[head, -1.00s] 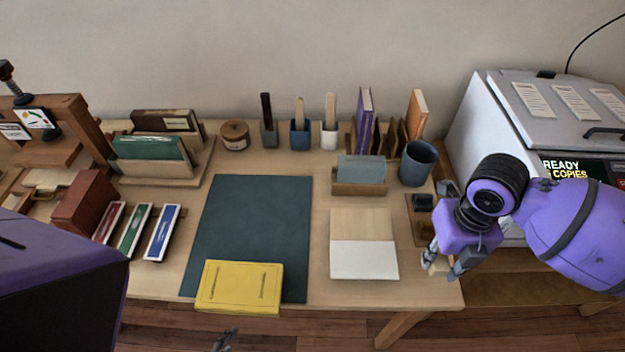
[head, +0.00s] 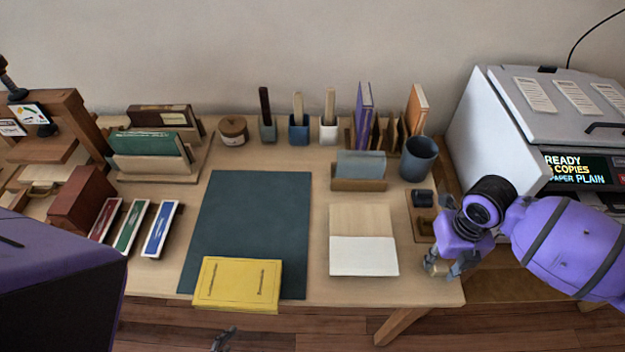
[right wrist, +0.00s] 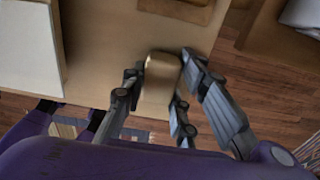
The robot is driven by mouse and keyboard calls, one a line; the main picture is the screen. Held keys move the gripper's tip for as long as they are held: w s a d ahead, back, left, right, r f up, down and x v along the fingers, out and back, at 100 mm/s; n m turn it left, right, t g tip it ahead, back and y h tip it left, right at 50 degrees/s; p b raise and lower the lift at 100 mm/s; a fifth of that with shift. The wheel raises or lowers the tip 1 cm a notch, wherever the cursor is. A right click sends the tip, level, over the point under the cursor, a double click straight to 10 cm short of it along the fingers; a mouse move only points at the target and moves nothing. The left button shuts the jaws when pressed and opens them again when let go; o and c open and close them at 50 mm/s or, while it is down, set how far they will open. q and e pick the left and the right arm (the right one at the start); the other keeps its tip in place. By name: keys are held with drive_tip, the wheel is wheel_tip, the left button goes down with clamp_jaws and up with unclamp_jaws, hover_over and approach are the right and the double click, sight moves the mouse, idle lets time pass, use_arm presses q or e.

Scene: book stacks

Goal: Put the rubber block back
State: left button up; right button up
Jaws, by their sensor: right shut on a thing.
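The rubber block, a tan rounded block (right wrist: 161,78), is between the fingers of my right gripper (right wrist: 158,90) in the right wrist view. The gripper is shut on it. In the head view my right gripper (head: 446,268) is at the table's front right corner, and its fingers mostly hide the block. A small wooden tray (head: 412,228) lies just behind the gripper at the table's right edge. It holds a dark blue piece (head: 422,198) at its back, and its front part is partly hidden by my arm. Only a grey tip of my left gripper (head: 224,340) shows at the bottom edge.
A white-and-wood pad (head: 363,257) lies left of the right gripper. A grey-blue cup (head: 418,158) stands behind the tray. A copier (head: 500,130) stands to the right. A yellow book (head: 238,284) lies on a dark mat (head: 250,220), overhanging the front edge.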

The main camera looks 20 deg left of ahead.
sight(441, 261)
drive_tip(key=shift+f, duration=0.15)
drive_tip(key=o, duration=1.1)
wheel_tip(441, 261, up, 12)
drive_tip(key=shift+r+p, duration=0.2)
drive_tip(key=shift+p, duration=0.15)
